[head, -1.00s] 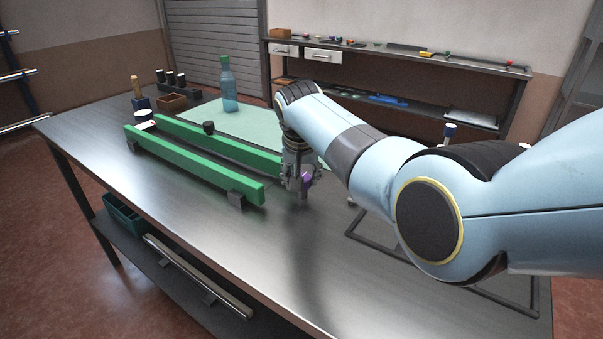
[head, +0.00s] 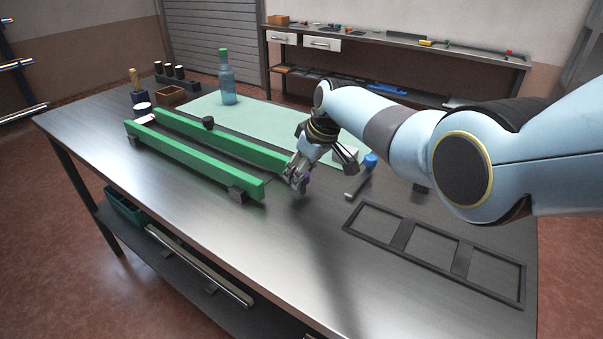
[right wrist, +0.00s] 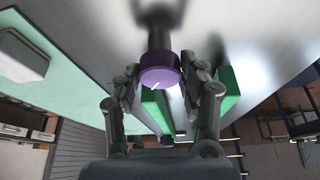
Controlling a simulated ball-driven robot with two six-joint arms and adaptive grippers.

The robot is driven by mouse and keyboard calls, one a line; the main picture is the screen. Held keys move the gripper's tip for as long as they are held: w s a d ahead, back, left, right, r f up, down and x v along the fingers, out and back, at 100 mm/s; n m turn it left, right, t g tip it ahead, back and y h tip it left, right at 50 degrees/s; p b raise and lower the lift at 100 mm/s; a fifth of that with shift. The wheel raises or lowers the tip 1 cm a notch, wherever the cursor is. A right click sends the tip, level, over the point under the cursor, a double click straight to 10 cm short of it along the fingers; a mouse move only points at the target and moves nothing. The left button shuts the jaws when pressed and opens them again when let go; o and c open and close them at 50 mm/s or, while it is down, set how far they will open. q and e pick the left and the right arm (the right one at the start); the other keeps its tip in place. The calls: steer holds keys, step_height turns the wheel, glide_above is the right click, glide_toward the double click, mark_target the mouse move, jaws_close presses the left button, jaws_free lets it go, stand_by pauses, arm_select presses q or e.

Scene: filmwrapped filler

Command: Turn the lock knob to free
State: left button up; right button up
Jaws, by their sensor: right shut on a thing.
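The lock knob is purple with a short white line on its face. In the right wrist view the knob (right wrist: 160,67) sits between the two fingertips, and the white line runs at a slant. My right gripper (head: 297,182) is shut on it near the right end of the green rails (head: 200,163); it also shows in the right wrist view (right wrist: 160,80). In the head view the fingers hide most of the knob. The rails' green also shows behind the fingers in the right wrist view (right wrist: 228,88). My left gripper is in neither view.
A black frame with open compartments (head: 403,235) lies to the right on the table. A blue-topped item (head: 370,160) stands behind the gripper. A green-capped bottle (head: 228,85) stands on the pale green mat (head: 255,118). The table's front is clear.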

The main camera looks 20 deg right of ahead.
steer(key=n+b, duration=0.1)
steer(key=n, duration=0.1)
steer(key=n+g+y+b, duration=0.1)
steer(key=n+b, duration=0.1)
steer(key=shift+w+d+f, duration=0.1)
steer(key=shift+w+f, duration=0.05)
steer(key=shift+f, duration=0.05)
steer(key=shift+r+n+g+y+b, duration=0.15)
steer(key=shift+n+g+y+b, duration=0.25)
steer(key=shift+n+b, duration=1.05)
steer(key=o, duration=1.2)
steer(key=shift+r, duration=0.15)
steer(key=v, duration=1.1)
steer(key=shift+d+r, duration=0.1)
steer(key=shift+r, duration=0.3)
steer(key=shift+f, duration=0.1)
